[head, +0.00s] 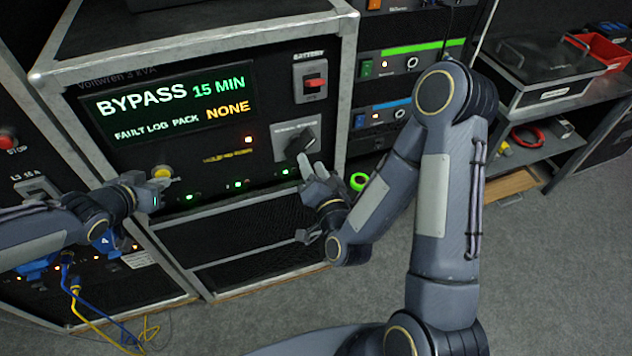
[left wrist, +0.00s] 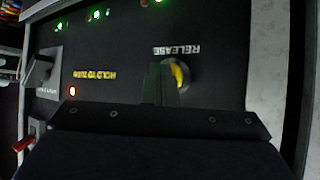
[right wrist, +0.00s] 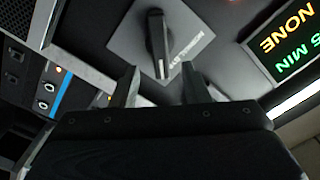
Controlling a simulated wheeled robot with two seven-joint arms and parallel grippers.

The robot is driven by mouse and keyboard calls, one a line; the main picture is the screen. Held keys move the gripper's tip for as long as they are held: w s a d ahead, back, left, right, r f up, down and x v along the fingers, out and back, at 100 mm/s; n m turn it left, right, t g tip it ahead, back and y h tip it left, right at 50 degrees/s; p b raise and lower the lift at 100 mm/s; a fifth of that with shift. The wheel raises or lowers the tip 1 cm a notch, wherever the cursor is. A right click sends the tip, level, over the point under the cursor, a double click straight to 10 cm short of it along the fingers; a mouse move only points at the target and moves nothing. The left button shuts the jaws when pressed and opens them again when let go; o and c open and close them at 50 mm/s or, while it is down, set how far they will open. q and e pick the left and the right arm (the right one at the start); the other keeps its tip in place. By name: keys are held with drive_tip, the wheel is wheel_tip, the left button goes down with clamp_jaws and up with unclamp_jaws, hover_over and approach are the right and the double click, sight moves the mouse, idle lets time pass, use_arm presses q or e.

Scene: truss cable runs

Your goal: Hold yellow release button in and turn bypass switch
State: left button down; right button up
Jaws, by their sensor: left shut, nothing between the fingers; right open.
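The yellow release button (head: 161,172) is on the lower left of the black panel. It also shows in the left wrist view (left wrist: 180,76), partly behind my fingers. My left gripper (head: 160,186) is shut with its tips at the button; I cannot tell whether it is pressed in. The bypass switch (head: 299,141) is a black handle on a grey square plate at the panel's right. In the right wrist view its handle (right wrist: 157,42) lies ahead of my right gripper (right wrist: 160,88), which is open, with fingers apart and short of the handle.
The display (head: 180,105) reads BYPASS 15 MIN, FAULT LOG PACK NONE. A red battery switch (head: 315,82) sits above the bypass switch. Small green lights line the panel's lower edge. Yellow and blue cables (head: 75,285) hang at lower left.

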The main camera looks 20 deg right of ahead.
drive_tip(key=s, duration=0.6)
use_arm(q)
drive_tip(key=shift+s, duration=0.9)
use_arm(e)
drive_tip(key=shift+f, duration=0.25)
use_arm(q)
drive_tip(key=shift+s+b, duration=0.6)
drive_tip(key=shift+s, duration=1.9)
use_arm(e)
drive_tip(key=shift+f, duration=0.35)
